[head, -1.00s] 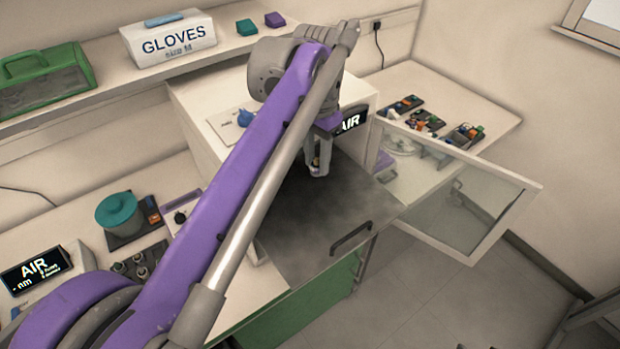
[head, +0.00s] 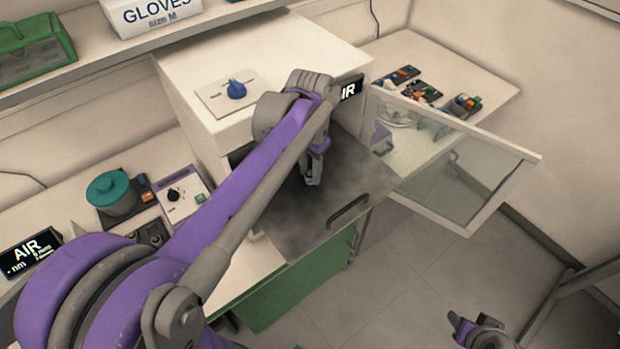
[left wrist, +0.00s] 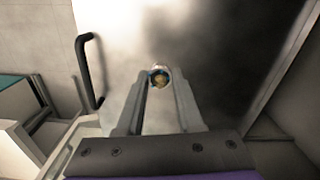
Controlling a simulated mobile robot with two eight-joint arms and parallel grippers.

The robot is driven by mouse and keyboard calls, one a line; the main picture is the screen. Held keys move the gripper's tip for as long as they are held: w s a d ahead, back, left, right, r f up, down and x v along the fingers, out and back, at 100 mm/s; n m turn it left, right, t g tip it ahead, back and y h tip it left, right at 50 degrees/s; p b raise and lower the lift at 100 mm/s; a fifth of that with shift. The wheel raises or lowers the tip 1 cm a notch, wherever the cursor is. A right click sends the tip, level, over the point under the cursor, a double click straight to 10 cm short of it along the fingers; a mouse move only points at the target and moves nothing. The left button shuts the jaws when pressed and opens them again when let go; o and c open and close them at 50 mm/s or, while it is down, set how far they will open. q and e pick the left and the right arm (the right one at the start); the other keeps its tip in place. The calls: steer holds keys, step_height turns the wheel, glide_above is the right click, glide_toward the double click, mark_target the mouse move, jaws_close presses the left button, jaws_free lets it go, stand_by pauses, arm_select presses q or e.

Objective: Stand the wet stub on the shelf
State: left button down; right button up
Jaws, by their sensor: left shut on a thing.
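My left gripper (head: 313,180) is over the dark metal panel with a handle (head: 348,212), in front of the white cabinet. In the left wrist view the fingers (left wrist: 159,90) are shut on a small round stub (left wrist: 158,77) with a brownish-gold face and a pale, bluish rim. The stub is at the fingertips, seen against the metal panel (left wrist: 205,50). In the head view the stub is too small to make out. My right gripper (head: 468,330) shows at the bottom right; its jaws are unclear. A wall shelf (head: 110,62) runs along the upper left.
The wall shelf holds a glove box (head: 150,12) and a green carrier (head: 32,50). A glass door (head: 460,165) stands open on the right. The white cabinet (head: 260,60) has a blue knob on top. A teal-lidded pot (head: 112,192) stands on the left bench.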

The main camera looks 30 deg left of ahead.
mark_target(310, 174)
arm_select(q)
steer(key=shift+f, duration=1.75)
steer(key=shift+f, duration=0.1)
steer(key=shift+f, duration=0.15)
steer(key=c, duration=0.5)
jaws_free()
steer(key=shift+c, duration=0.2)
steer(key=shift+r, duration=0.25)
step_height(310, 174, up, 12)
steer(key=shift+r, duration=0.1)
